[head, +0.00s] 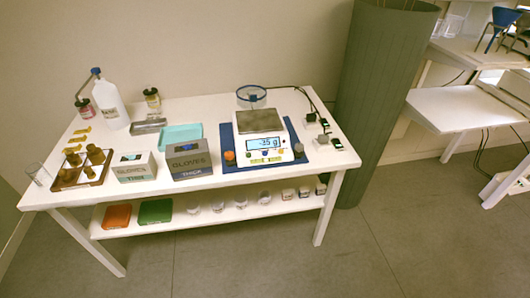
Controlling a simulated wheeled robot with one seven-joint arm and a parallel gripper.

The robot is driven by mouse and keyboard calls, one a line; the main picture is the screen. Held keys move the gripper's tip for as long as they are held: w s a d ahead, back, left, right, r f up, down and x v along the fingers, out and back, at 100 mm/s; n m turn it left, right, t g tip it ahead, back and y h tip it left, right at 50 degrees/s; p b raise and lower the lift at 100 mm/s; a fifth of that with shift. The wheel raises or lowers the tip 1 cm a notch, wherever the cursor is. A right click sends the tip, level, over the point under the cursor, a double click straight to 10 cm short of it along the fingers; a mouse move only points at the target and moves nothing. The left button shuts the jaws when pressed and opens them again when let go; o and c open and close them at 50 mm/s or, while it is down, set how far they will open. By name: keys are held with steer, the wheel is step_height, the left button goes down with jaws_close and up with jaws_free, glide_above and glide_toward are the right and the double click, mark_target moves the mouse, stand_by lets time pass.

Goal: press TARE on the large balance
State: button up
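The large balance (282,145) stands on a blue mat (317,157) at the right part of the white table. It has a white body and a square metal pan (258,119) that looks empty. Its lit display (264,143) seems to read -35 g. A front strip with small coloured keys (265,156) lies below the display; the key labels are too small to read, so I cannot tell which is TARE. My gripper is not in view.
An orange-capped item (229,156) and a small dark item (298,149) flank the balance's front. A glass ring-topped vessel (251,97) stands behind it. Glove boxes (188,162) stand left. Small devices with cables (323,139) lie right. Floor before the table (270,260) is clear.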

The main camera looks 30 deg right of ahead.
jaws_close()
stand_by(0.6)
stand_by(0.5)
